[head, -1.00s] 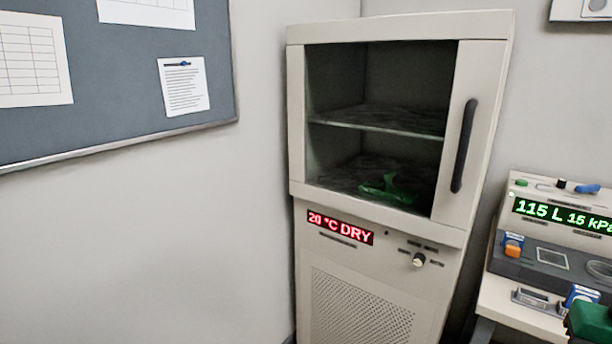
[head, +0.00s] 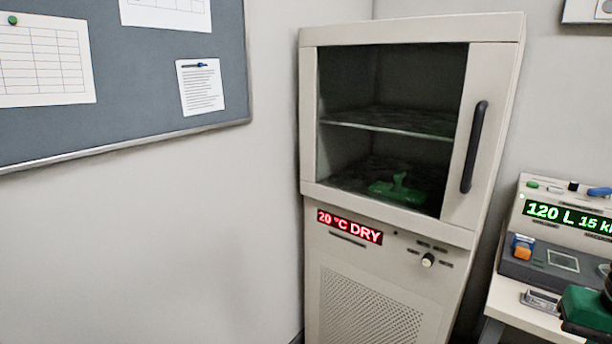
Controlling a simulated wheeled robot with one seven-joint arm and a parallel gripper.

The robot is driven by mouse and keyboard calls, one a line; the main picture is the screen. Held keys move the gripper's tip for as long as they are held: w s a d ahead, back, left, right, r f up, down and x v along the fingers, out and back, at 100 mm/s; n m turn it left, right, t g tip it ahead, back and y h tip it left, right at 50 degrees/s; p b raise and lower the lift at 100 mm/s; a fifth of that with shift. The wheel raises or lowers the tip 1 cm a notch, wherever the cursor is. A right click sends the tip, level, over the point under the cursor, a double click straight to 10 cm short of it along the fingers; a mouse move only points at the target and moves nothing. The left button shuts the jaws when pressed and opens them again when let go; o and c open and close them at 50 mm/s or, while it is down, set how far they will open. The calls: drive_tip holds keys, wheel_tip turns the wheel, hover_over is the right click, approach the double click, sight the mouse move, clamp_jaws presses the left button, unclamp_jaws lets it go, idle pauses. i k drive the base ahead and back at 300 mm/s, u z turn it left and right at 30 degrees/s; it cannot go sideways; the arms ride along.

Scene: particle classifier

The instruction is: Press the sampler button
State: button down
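A beige instrument (head: 528,215) with a green-lit display (head: 570,216) reading "120 L 15 k…" stands at the right edge, its right part cut off. It appears to be the sampler. A green knob or button (head: 532,184), a black one (head: 573,186) and a blue piece (head: 600,191) sit along its top. I cannot tell which is the sampler button. My gripper cannot be made out in this view.
A tall beige cabinet (head: 412,30) with a dark glass door holds a green object (head: 400,190); its display (head: 349,227) reads "20 °C DRY". A green block (head: 587,308) with something dark beside it is cut off at lower right. A pinboard (head: 140,75) hangs left.

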sight(530, 185)
drive_tip(key=u, duration=1)
drive_tip(key=k, duration=1.3)
drive_tip(key=z, duration=1.15)
drive_tip(key=i, duration=1.65)
